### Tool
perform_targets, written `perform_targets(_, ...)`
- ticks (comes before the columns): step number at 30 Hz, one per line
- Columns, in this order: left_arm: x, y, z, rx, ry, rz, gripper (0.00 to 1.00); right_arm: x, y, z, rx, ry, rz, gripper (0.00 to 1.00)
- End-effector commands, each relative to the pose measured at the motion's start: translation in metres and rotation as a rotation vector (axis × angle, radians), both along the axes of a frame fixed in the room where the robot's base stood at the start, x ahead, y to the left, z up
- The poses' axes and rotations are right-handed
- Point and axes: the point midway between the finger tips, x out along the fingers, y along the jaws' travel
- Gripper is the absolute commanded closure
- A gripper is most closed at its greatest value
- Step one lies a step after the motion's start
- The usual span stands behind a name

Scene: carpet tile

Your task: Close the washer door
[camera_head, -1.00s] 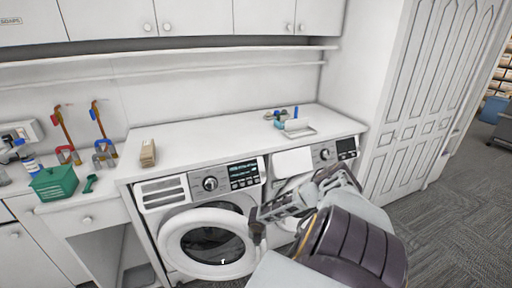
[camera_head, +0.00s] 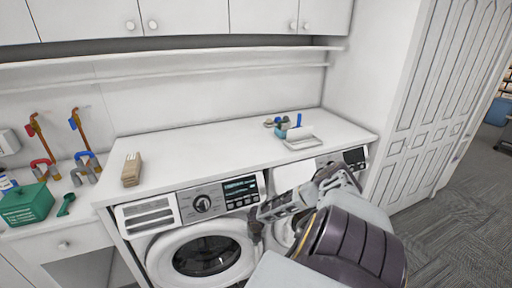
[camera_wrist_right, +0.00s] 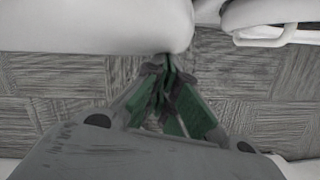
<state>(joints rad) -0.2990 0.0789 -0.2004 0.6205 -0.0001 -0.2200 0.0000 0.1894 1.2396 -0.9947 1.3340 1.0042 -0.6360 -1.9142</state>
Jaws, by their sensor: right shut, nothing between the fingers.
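The washer, the left front-loading machine (camera_head: 190,206), stands under the white counter. Its round door (camera_head: 203,257) has a white rim and dark glass; I cannot tell how far ajar it is. The lower rim is cut off by the picture edge. My right gripper (camera_head: 257,228) is shut and empty at the upper right edge of the door. In the right wrist view my fingertips (camera_wrist_right: 167,66) meet at the edge of a white rounded surface, probably the door; contact is unclear. My left gripper is not in view.
A second machine (camera_head: 354,156) stands to the right, partly hidden by my right arm. The counter (camera_head: 225,150) holds a tan block (camera_head: 131,170) and small items. A green box (camera_head: 27,205) stands at left. Grey carpet (camera_head: 450,225) is open at right.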

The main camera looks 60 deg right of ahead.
Motion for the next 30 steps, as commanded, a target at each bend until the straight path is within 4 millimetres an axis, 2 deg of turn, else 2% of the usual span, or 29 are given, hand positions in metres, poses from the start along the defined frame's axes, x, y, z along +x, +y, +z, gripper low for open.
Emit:
perform_targets(20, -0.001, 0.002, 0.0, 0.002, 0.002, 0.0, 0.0, 0.001, 0.001, 0.0, 0.0, 0.0, 0.0, 1.0)
perform_targets(30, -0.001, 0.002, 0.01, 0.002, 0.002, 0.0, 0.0, -0.005, 0.009, 0.002, 0.001, 0.001, 0.0, 1.0)
